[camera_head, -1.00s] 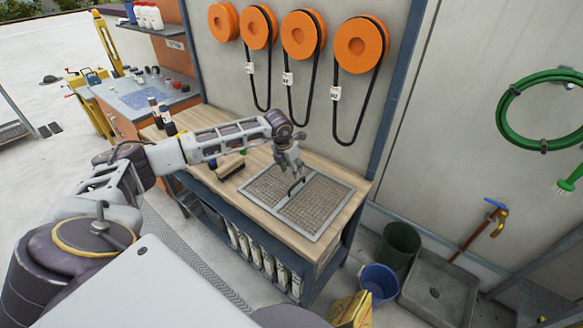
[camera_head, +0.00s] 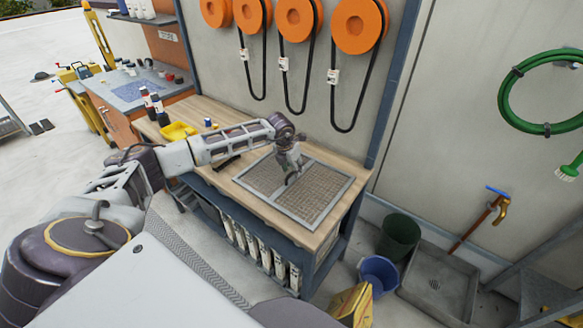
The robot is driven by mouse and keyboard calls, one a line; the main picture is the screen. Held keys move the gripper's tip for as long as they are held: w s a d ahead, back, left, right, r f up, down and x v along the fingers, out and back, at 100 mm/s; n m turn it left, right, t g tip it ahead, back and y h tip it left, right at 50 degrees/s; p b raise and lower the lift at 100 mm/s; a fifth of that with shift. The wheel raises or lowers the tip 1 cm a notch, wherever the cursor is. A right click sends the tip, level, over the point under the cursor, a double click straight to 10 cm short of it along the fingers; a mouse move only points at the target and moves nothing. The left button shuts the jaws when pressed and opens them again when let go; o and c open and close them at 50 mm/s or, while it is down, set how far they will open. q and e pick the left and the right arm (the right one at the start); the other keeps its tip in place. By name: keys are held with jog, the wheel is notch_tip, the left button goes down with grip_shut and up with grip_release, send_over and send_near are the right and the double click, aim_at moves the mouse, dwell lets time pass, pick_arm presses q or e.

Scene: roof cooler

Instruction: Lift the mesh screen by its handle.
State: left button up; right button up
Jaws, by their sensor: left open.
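The mesh screen (camera_head: 318,204) is a flat grey-framed panel with a brownish mesh, lying on the wooden top of the workbench (camera_head: 213,112). A bar across its middle divides it in two. My left gripper (camera_head: 291,174) is over the middle of the screen, pointing down, and is open. The dark handle (camera_head: 292,178) shows only in part at the fingertips. I cannot tell whether the fingers touch it. My right gripper is not in view.
A yellow tray (camera_head: 178,131) and small bottles (camera_head: 158,108) stand on the bench behind my left arm. Orange reels (camera_head: 358,27) with hanging black belts are on the wall behind. A blue bucket (camera_head: 380,277), a dark green bucket (camera_head: 400,236) and a grey sink (camera_head: 437,284) stand right of the bench.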

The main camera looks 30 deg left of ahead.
pick_arm(q)
jog(key=shift+b+x, duration=1.05)
jog(key=shift+x, duration=0.35)
jog(key=shift+w+f, duration=0.15)
jog(key=shift+f, duration=0.1)
jog(key=shift+c, duration=0.9)
grip_shut()
jog(key=shift+r, duration=0.15)
jog(key=shift+r, duration=0.1)
